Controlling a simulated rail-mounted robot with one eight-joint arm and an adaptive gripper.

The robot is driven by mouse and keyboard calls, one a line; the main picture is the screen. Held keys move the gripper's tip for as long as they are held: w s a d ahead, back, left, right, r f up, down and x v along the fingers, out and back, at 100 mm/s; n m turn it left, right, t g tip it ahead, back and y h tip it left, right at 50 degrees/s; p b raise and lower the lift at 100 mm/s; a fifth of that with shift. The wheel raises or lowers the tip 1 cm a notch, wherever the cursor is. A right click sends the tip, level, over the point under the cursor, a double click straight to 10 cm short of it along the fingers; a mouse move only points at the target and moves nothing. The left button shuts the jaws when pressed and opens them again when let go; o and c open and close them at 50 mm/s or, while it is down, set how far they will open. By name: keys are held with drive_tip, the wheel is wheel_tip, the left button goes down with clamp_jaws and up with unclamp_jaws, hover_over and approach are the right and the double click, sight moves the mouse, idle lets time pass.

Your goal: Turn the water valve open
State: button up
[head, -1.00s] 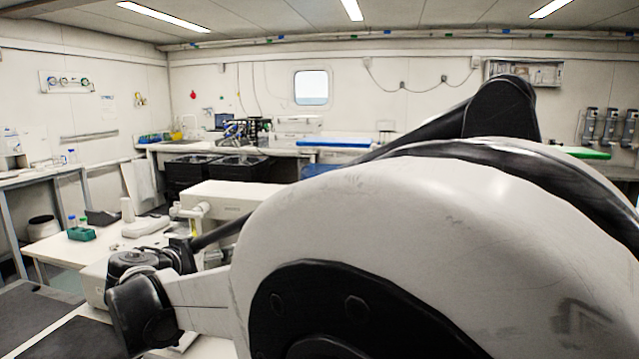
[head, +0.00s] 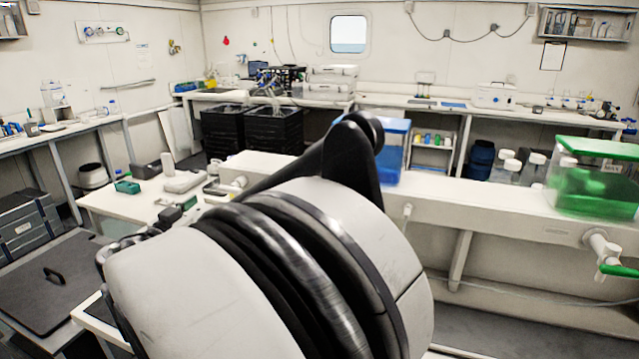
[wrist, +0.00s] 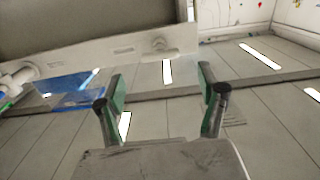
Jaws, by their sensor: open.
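A white pipe fitting (head: 600,241) with a green lever handle (head: 618,270) sticks out from the front of the long white bench at the far right of the head view. It looks like a valve; the lever is cut off by the picture edge. In the wrist view my gripper (wrist: 163,98) is open, with green inner pads and nothing between the fingers. My gripper is not visible in the head view.
A green tank (head: 592,185) stands on the long bench above the lever. A blue tank (head: 392,150) stands farther left, partly behind my arm. A low white table (head: 110,202) with small items is at left. Floor at lower right is clear.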

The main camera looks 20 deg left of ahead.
sight(228, 191)
drive_tip(key=w, duration=0.9)
drive_tip(key=shift+a+p, duration=0.15)
drive_tip(key=shift+p, duration=0.2)
drive_tip(key=shift+s, duration=0.1)
drive_tip(key=c, duration=1.2)
